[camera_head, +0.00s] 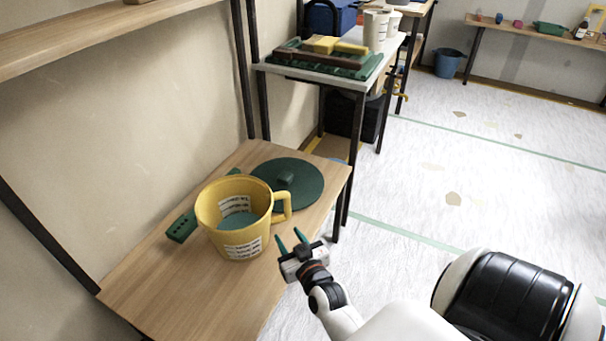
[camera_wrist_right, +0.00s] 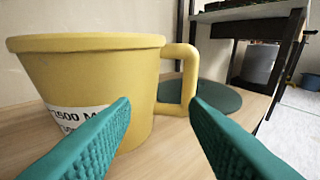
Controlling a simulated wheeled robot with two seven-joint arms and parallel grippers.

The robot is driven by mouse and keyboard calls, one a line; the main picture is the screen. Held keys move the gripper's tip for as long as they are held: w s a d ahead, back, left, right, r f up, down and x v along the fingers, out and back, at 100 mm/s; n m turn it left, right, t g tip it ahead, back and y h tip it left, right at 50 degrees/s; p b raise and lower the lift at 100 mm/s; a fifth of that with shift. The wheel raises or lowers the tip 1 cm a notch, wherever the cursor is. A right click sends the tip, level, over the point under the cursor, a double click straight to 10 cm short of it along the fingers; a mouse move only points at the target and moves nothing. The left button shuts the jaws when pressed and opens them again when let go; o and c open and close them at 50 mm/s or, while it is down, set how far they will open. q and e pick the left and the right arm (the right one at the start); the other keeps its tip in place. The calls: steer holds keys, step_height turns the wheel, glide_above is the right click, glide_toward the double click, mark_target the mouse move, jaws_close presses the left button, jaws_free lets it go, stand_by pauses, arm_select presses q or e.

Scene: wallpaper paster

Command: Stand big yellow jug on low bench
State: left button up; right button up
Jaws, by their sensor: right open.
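The big yellow jug (camera_head: 215,225) stands upright on a wooden-topped bench (camera_head: 165,280) in the head view. White labels show on it, its handle points right, and something blue-grey shows inside. My right gripper (camera_head: 289,237) is open and empty, in front of and to the right of the jug, near the handle. In the right wrist view, the jug (camera_wrist_right: 90,75) fills the left side, and its handle (camera_wrist_right: 188,75) shows beyond the gap between the green fingers (camera_wrist_right: 160,102). The fingers appear apart from the handle. My left gripper is out of view.
A round dark green lid-like disc (camera_head: 310,183) lies behind the jug; a green tool (camera_head: 181,228) lies at its left. A grey-topped table (camera_head: 345,82) holding a green tray (camera_head: 320,63) stands behind. The bench's front is clear. Open floor (camera_head: 480,190) lies right.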

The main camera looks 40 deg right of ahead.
steer(key=s+a+f+n+g+y, duration=0.1)
steer(key=a, duration=0.1)
steer(key=s+a+g+y, duration=0.1)
steer(key=a, duration=0.1)
steer(key=s+a+f+n+g+y, duration=0.1)
steer(key=a, duration=0.1)
steer(key=shift+f+n+y, duration=0.3)
steer(key=shift+f, duration=0.05)
steer(key=s+a+f+n+g, duration=0.1)
steer(key=s+a+g, duration=0.2)
steer(key=s, duration=0.5)
steer(key=s+a+f+n+g, duration=0.1)
steer(key=s+a+g, duration=0.2)
steer(key=s+g, duration=0.3)
steer(key=shift+s+f+y, duration=0.35)
steer(key=shift+s+y, duration=0.05)
steer(key=shift+s, duration=0.5)
